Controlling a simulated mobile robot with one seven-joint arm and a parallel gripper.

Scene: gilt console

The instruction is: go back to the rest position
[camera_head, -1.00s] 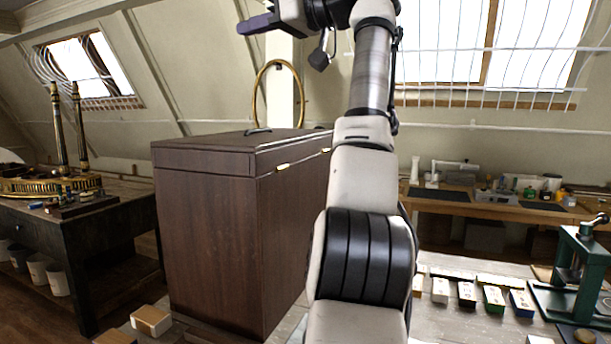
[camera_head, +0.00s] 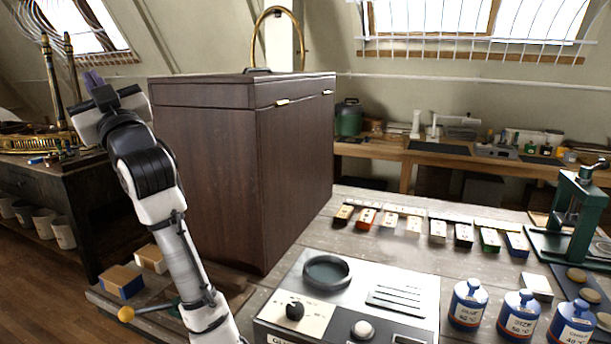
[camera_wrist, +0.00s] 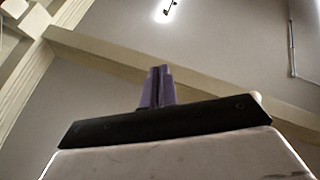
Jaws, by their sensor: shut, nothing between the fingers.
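My arm rises from the bottom of the head view, leaning left. No object touches the fingers.
The closed wooden cabinet (camera_head: 215,180) stands right of my arm. A panel device (camera_head: 330,300), several blue bottles (camera_head: 468,305) and a green press (camera_head: 580,215) are on the bench. A yellow-knobbed lever (camera_head: 127,314) and small boxes (camera_head: 121,282) lie left.

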